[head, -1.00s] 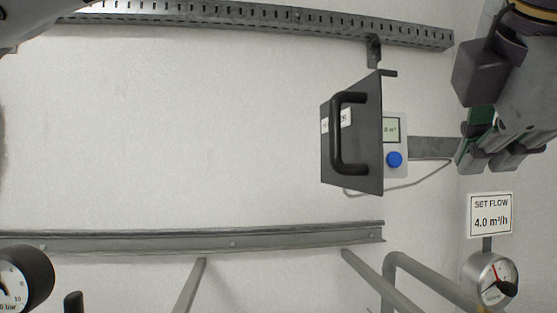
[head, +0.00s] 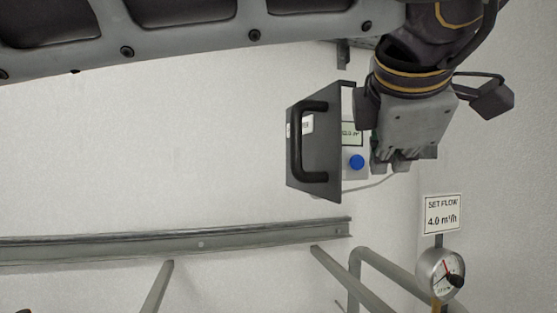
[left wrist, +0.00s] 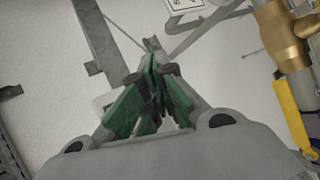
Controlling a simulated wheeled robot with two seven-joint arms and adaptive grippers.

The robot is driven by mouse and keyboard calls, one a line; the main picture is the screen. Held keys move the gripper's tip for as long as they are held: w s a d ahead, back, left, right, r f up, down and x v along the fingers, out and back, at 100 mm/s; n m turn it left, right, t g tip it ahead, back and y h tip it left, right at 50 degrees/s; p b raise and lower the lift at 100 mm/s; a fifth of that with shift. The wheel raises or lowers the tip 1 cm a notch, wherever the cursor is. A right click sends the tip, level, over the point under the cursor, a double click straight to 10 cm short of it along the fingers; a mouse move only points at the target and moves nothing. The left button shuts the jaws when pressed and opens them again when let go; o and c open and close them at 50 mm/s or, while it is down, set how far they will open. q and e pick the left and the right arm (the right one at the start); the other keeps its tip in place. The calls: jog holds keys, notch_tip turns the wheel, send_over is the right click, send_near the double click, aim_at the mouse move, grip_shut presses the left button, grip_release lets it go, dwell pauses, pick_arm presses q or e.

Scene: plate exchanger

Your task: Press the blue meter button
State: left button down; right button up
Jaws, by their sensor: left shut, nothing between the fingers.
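The blue button (head: 357,162) sits on the pale meter (head: 352,176), below its small display (head: 351,134). A dark cover (head: 323,165) with a black handle stands out at the meter's left, and the button is uncovered. My left gripper (head: 399,166) is just right of the button in the head view, pointing away from me; it hides the meter's right part. I cannot tell its depth from the button. In the left wrist view its green-padded fingers (left wrist: 153,62) are together and empty. The button cannot be made out there. My right gripper is not in view.
A "SET FLOW 4.0 m³/h" sign (head: 442,214) stands above a round gauge (head: 440,273) at the lower right. A grey rail (head: 170,243) and pipes run below the meter. The left wrist view shows a brass fitting (left wrist: 282,35) and a yellow handle (left wrist: 294,115).

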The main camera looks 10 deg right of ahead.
pick_arm(q)
jog(key=shift+w, duration=0.75)
jog(key=shift+w+a, duration=0.15)
jog(key=shift+w, duration=0.65)
dwell(2.5)
jog(key=shift+s, duration=0.15)
jog(key=shift+s+f+b, duration=0.1)
jog(key=shift+s+b, duration=0.25)
jog(key=shift+s, duration=0.25)
jog(key=shift+s, duration=0.1)
jog(key=shift+s+d+b, duration=0.15)
jog(key=shift+s+b, duration=0.15)
jog(key=shift+s, duration=0.95)
jog(key=shift+s+d+b, duration=0.15)
jog(key=shift+s+b, duration=0.1)
jog(key=shift+s, duration=0.95)
